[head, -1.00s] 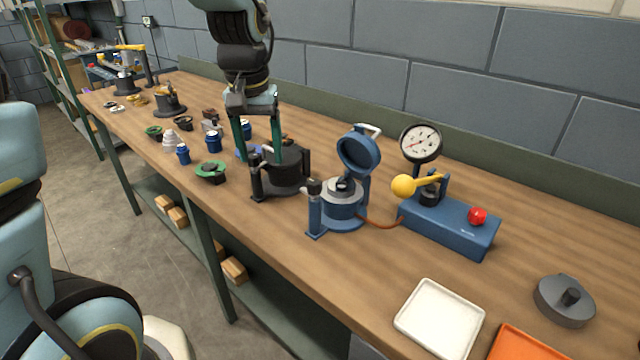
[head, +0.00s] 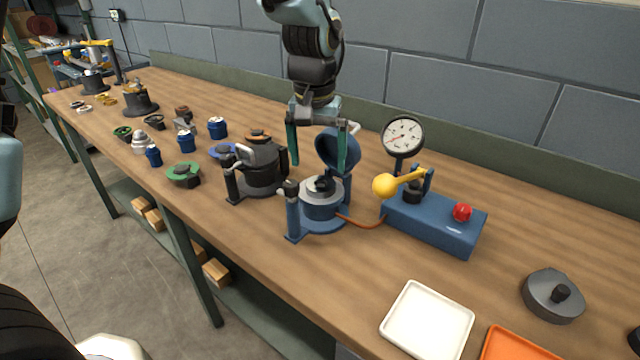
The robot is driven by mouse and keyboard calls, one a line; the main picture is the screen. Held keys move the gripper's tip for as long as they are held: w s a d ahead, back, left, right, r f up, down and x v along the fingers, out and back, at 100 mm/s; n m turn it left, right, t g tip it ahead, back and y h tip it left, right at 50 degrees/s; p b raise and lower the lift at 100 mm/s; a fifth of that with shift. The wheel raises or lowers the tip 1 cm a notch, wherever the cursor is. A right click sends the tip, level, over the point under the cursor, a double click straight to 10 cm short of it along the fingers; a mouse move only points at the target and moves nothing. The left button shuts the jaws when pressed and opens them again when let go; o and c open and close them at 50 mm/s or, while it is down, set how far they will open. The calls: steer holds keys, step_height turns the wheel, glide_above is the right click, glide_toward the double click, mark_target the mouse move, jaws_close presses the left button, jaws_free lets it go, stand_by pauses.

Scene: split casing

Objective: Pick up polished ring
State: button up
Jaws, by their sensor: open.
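A shiny silver ring-shaped band (head: 323,193) sits on the blue fixture (head: 320,220), around a dark central knob. Small pale rings (head: 82,107) also lie at the far left of the bench. I cannot tell for sure which one is the polished ring. My gripper (head: 317,152) points down with its two teal fingers wide apart and nothing between them. It appears above and behind the blue fixture, and its right finger overlaps the raised blue lid (head: 337,149) in the picture. The exact depth is unclear.
A black casing (head: 262,170) stands left of the blue fixture. A blue pump block (head: 432,222) with gauge (head: 403,136) and yellow-knobbed lever stands right. A white tray (head: 428,322), orange tray (head: 512,345) and grey lid (head: 553,296) lie at front right. Several small parts crowd the left.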

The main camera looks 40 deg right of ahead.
mark_target(320, 185)
steer(key=f, duration=0.1)
steer(key=f+p, duration=0.1)
steer(key=f, duration=0.1)
steer(key=f+p, duration=0.1)
steer(key=f, duration=0.1)
steer(key=shift+d, duration=0.3)
steer(key=c, duration=1.4)
steer(key=shift+c, duration=0.2)
